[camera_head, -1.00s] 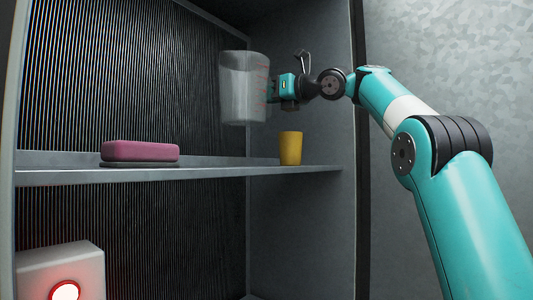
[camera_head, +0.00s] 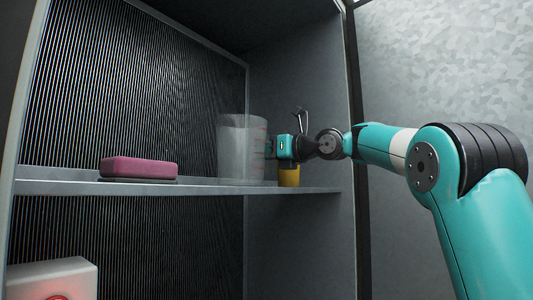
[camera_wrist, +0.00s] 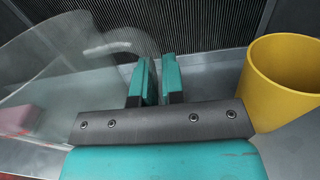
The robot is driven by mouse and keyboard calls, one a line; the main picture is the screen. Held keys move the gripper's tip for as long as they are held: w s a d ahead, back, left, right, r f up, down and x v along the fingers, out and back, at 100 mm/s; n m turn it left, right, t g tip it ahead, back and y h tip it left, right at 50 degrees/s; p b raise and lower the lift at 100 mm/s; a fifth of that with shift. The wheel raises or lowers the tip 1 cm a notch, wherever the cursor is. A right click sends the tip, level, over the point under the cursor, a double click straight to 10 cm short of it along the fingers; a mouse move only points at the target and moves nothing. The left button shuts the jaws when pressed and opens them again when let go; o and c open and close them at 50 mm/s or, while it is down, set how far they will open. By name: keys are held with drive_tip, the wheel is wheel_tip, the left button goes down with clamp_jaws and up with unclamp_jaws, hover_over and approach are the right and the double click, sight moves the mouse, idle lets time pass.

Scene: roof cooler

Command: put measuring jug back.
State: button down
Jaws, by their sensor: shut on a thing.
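The measuring jug (camera_head: 238,150) is clear, with red marks on its side. It is upright at the shelf, its base at or just above the surface; I cannot tell if it touches. My gripper (camera_head: 272,148) is at the jug's right side, shut on it. In the wrist view the fingers (camera_wrist: 146,84) are close together, and the see-through jug (camera_wrist: 60,75) lies to their left. The exact part of the jug between the fingers is hard to make out.
A yellow cup (camera_head: 289,176) stands on the shelf (camera_head: 70,187) just right of the jug, partly hidden by my gripper; the wrist view shows it close by (camera_wrist: 283,85). A pink block (camera_head: 138,167) lies left on a dark base. A white box (camera_head: 55,280) is below.

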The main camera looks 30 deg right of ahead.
drive_tip(key=shift+f, duration=0.2)
drive_tip(key=c, duration=1.2)
unclamp_jaws()
drive_tip(key=shift+r, duration=0.1)
drive_tip(key=shift+r, duration=0.15)
drive_tip(key=shift+s+d+b, duration=0.2)
drive_tip(key=shift+b, duration=0.1)
drive_tip(key=shift+b+v, duration=2.85)
drive_tip(key=shift+v, duration=2.9)
drive_tip(key=shift+a, duration=0.1)
